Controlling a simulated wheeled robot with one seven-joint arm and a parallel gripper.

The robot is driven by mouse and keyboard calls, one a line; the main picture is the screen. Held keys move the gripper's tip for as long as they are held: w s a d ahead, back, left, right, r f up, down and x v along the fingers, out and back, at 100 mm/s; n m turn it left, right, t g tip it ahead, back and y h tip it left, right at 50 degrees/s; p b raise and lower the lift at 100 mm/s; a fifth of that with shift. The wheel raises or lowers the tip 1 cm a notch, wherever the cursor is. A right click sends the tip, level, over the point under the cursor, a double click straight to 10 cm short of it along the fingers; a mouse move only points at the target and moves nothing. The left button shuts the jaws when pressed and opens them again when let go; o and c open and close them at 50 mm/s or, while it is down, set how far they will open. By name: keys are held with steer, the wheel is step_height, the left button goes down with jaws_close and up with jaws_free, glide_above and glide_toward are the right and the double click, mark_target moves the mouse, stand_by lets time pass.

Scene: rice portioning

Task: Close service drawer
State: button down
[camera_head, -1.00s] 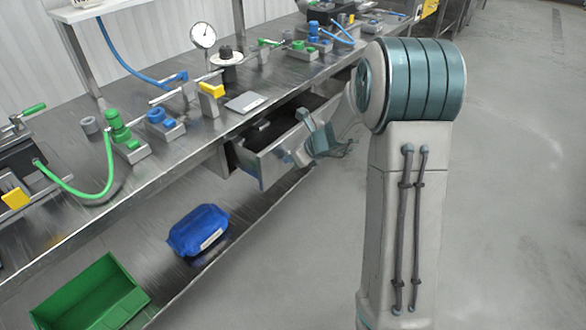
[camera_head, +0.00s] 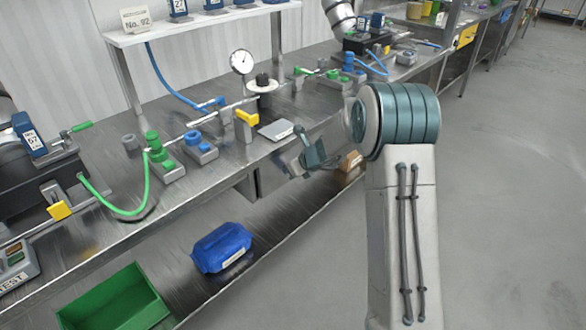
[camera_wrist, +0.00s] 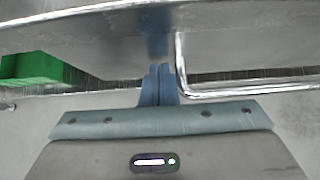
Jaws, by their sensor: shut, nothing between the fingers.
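The service drawer (camera_head: 272,178) is a metal drawer under the workbench top. Its front now sits close under the bench edge and no open interior shows; whether it is fully flush I cannot tell, as my gripper covers part of it. My gripper (camera_head: 308,158) is at the drawer front, below the bench edge. In the wrist view the two blue fingers (camera_wrist: 158,84) are together with nothing between them, pointing at the metal front beside a bright bent bar (camera_wrist: 245,90). Whether the fingertips touch the front is unclear.
The metal workbench (camera_head: 225,165) carries a dial gauge (camera_head: 242,62), valves, hoses and a flat grey plate (camera_head: 276,130). On the lower shelf are a blue package (camera_head: 222,245), a green bin (camera_head: 112,300) and a brown box (camera_head: 350,160). Floor at right is clear.

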steer(key=shift+w+a+r, duration=0.15)
steer(key=shift+a+r, duration=0.1)
steer(key=shift+a, duration=0.15)
steer(key=shift+d, duration=0.1)
